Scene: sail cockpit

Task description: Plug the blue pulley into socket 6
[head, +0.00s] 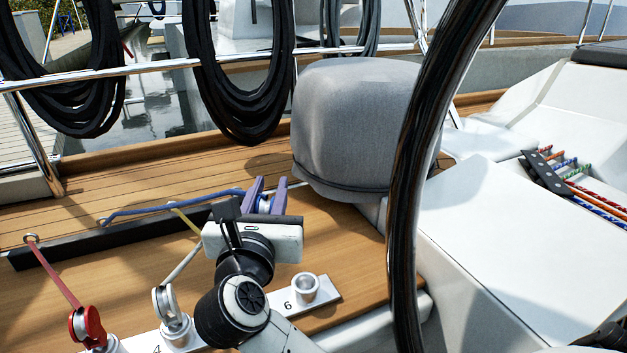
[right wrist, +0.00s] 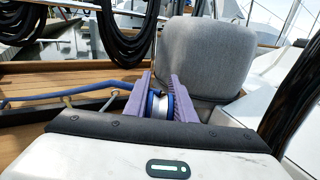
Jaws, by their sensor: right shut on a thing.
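My right gripper (head: 264,198) is shut on the blue pulley (head: 265,205), with its purple fingers on either side. In the right wrist view, the fingers (right wrist: 161,98) hold the blue and silver pulley (right wrist: 158,107) between them. The blue line (head: 170,206) runs from the pulley to the left. Socket 6 (head: 305,290) is a short silver cup on the white plate, marked "6", and looks empty. The pulley is above and to the left of socket 6 in the picture, apart from it. The pulley's lower end is hidden. My left gripper is not in view.
A white pulley (head: 165,302) stands in the socket by the "4", and a red pulley (head: 86,325) stands further left, both with lines. A dark steering wheel rim (head: 405,200) rises right of socket 6. A grey covered winch (head: 355,125) stands behind.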

